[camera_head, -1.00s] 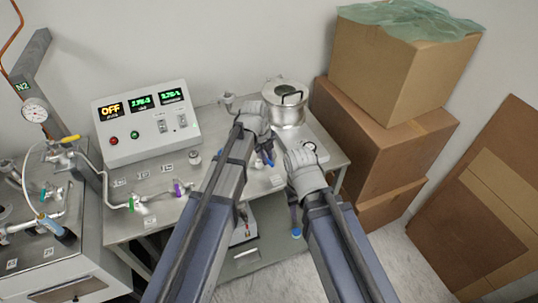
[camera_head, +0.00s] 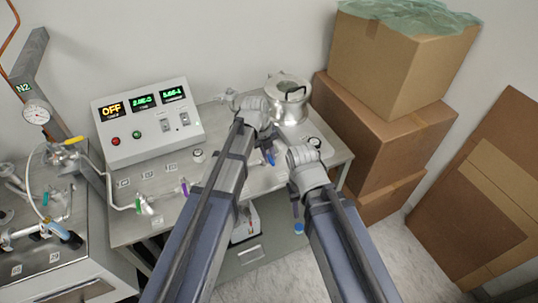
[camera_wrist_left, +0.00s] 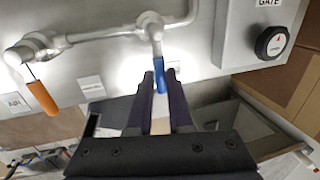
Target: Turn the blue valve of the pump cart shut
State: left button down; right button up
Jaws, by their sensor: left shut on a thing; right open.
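The blue valve handle (camera_wrist_left: 159,75) hangs from a pipe fitting in the left wrist view, pointing toward my gripper. My left gripper (camera_wrist_left: 161,100) has its two dark fingers on either side of the handle and is shut on it. In the head view the left gripper (camera_head: 267,151) is over the right part of the pump cart top (camera_head: 230,182), with a bit of blue at its tip. My right gripper (camera_head: 296,208) is open and lower, at the cart's front edge; its fingers are mostly hidden by my arm.
A control box (camera_head: 147,125) with lit displays stands at the back. A metal pot (camera_head: 288,100) stands at back right. Cardboard boxes (camera_head: 380,130) stand close at right. Another bench (camera_head: 60,265) stands left.

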pick_arm(q)
jog(key=c, duration=0.8)
grip_release()
jog(key=shift+c, duration=0.2)
jog(key=shift+r, duration=0.15)
notch_tip(320, 180, up, 7)
jog(key=a+p, duration=0.1)
jog(key=p, duration=0.6)
jog(key=shift+s+a+r+p, duration=0.2)
jog(key=shift+s+p, duration=0.15)
jog(key=shift+s, duration=0.05)
jog(key=shift+f, duration=0.1)
